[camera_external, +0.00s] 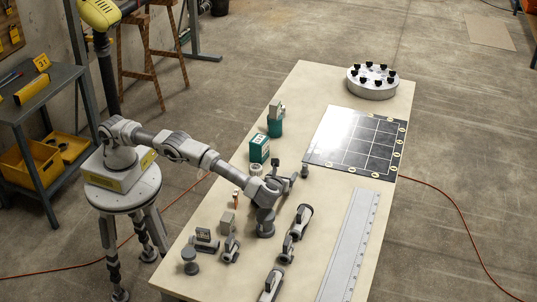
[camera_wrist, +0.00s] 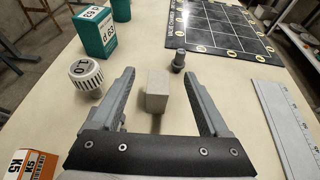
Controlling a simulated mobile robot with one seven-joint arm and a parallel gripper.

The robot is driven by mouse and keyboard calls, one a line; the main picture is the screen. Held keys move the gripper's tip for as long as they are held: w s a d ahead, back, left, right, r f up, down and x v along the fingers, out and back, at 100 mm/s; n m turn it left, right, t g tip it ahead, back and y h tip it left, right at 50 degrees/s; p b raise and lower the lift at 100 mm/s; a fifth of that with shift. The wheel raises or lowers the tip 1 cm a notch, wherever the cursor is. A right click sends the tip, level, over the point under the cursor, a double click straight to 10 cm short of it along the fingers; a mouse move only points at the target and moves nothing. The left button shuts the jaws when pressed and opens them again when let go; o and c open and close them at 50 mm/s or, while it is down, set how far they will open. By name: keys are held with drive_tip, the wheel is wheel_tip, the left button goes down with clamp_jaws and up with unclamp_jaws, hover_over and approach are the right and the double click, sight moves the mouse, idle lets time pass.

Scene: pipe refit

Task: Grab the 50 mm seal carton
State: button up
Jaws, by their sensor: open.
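In the wrist view, an orange and white carton (camera_wrist: 30,165) at the lower left carries a label that starts with "K5"; the picture edge cuts off the rest. It stands outside my left finger, close to the gripper's base. My gripper (camera_wrist: 158,75) is open, with a small plain beige block (camera_wrist: 157,92) between and slightly below its fingers, not visibly clamped. In the external view, my gripper (camera_external: 283,183) is over the middle of the table. A small orange-brown thing (camera_external: 236,199) shows left of my wrist there; I cannot tell if it is the carton.
A grey fitting (camera_wrist: 179,61) stands ahead. A gridded black board (camera_external: 358,142), a long ruler (camera_external: 350,245) and several grey pipe fittings (camera_external: 288,248) occupy the table.

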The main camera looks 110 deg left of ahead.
drive_tip(key=f, duration=0.5)
drive_tip(key=shift+a+b, duration=0.3)
drive_tip(key=shift+b, duration=0.05)
drive_tip(key=shift+b+x, duration=0.45)
drive_tip(key=shift+x, duration=3)
drive_tip(key=shift+r, duration=0.1)
drive_tip(key=shift+c, duration=0.3)
clamp_jaws()
